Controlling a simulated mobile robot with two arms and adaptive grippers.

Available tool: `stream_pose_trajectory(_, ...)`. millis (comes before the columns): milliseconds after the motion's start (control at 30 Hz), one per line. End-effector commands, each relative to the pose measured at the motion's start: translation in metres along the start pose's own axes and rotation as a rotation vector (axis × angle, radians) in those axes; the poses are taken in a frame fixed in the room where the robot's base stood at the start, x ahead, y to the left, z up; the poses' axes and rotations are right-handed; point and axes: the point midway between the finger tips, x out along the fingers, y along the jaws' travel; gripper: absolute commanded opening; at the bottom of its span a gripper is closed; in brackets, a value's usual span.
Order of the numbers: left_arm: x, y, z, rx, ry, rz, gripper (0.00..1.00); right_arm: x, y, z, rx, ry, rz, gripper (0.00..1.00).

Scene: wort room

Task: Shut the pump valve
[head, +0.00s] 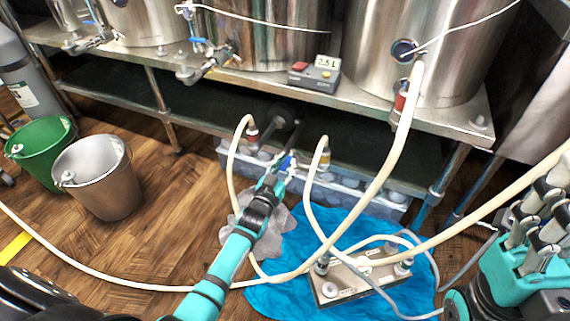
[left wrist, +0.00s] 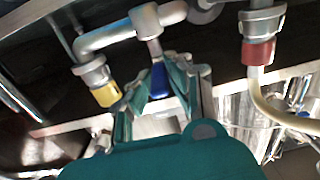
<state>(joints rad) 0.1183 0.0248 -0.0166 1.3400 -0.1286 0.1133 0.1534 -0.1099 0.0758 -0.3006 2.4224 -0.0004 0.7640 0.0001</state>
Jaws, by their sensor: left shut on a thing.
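The pump valve's blue handle (head: 287,162) is on the pipework under the steel bench. My left gripper (head: 278,173) reaches up to it from below and is shut on it. In the left wrist view the blue handle (left wrist: 158,82) sits between the two fingers, under a short metal stem from the pipe (left wrist: 130,32). The pump's lower body is hidden in the shadow under the bench. A teal and grey part of mine, seemingly my right gripper (head: 535,235), stands at the right edge, partly cut off.
Cream hoses (head: 385,165) cross in front of the bench and run over the floor. A blue cloth (head: 262,302) lies under a metal plate unit (head: 340,283). Steel kettles (head: 268,35) stand on the bench. A green bucket (head: 40,150) and a steel bucket (head: 100,185) stand left.

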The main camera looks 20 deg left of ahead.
Motion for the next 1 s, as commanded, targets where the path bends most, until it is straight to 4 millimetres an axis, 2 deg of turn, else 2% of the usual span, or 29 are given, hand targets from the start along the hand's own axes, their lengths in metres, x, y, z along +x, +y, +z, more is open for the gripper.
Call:
stream_pose_trajectory(100, 0.001, 0.001, -0.002, -0.001, 0.003, 0.001, 0.00, 0.000, 0.000, 0.000, 0.000, -0.001, 0.000, 0.40)
stream_pose_trajectory(133, 0.001, 0.001, -0.002, -0.001, 0.003, 0.001, 0.21, 0.000, 0.000, 0.000, 0.000, -0.001, 0.000, 0.40)
stream_pose_trajectory(300, 0.001, 0.000, -0.001, -0.001, 0.002, 0.001, 0.39, 0.000, 0.000, 0.000, 0.000, -0.001, 0.000, 0.40)
stream_pose_trajectory(533, 0.000, 0.000, -0.001, -0.001, 0.001, 0.001, 0.39, 0.001, 0.000, 0.000, -0.001, -0.001, -0.004, 0.40)
stream_pose_trajectory(667, -0.009, 0.000, 0.000, -0.001, 0.000, 0.001, 0.39, 0.001, 0.000, 0.000, -0.001, 0.000, -0.004, 0.40)
stream_pose_trajectory(1000, -0.078, 0.000, 0.001, -0.002, -0.002, 0.001, 0.39, 0.001, 0.000, 0.000, -0.001, 0.000, -0.002, 0.40)
